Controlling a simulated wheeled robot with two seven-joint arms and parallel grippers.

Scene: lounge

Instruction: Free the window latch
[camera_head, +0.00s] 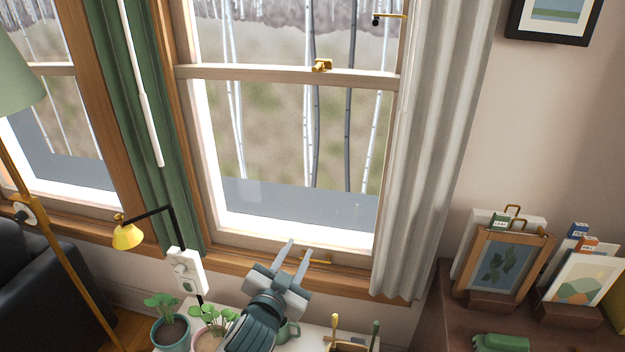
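The window (290,130) has a wooden frame, with a brass latch (321,65) on the rail between its upper and lower sashes. The latch's exact setting is too small to tell. My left gripper (300,246) is low in front of the window, near the sill and well below the latch. Its two fingers point up and stand apart, with nothing seen between them. A brass piece (317,260) shows at the bottom of the sash, just right of the fingers. My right gripper is not in view.
A white stand (312,339) below my gripper bears potted plants (170,327) and a green mug (288,330). A green curtain (150,110) and a grey curtain (440,130) flank the window. A yellow lamp (127,234) is left; framed pictures (505,262) stand right.

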